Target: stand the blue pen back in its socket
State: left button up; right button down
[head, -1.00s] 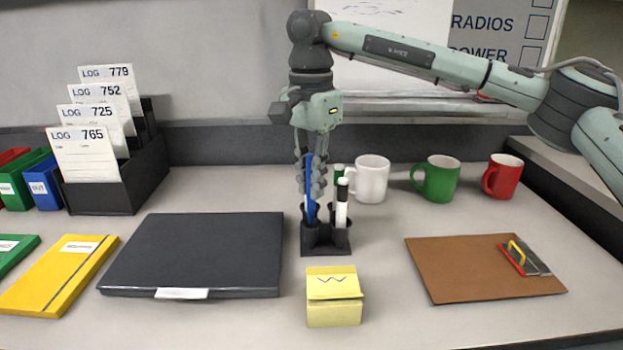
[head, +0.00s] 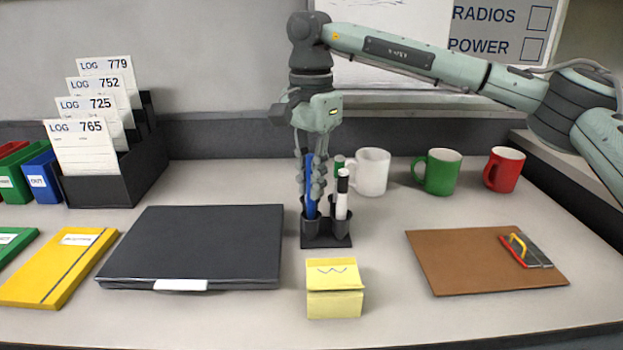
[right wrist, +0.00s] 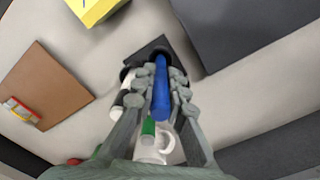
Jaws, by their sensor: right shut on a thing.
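The blue pen (head: 309,190) stands upright in the head view, its lower end inside the front left cup of the black pen holder (head: 326,241). My right gripper (head: 311,186) points down above the holder and is shut on the pen. In the right wrist view the blue pen (right wrist: 161,88) lies between the two fingers, and its far end reaches the holder (right wrist: 152,48). Whether the pen rests on the bottom of the cup is hidden. My left gripper is not in view.
A white marker (head: 342,196) and a green one (head: 339,163) stand close beside the pen. White (head: 372,172), green (head: 437,172) and red (head: 504,169) mugs stand behind to the right. A yellow note block (head: 335,290) sits in front, a dark laptop (head: 195,245) left, a clipboard (head: 470,262) right.

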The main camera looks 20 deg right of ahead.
jog(key=shift+f, duration=0.25)
jog(key=shift+f+b, duration=0.45)
jog(key=shift+f, duration=0.05)
jog(key=c, duration=1.5)
grip_release()
notch_tip(320, 180, up, 12)
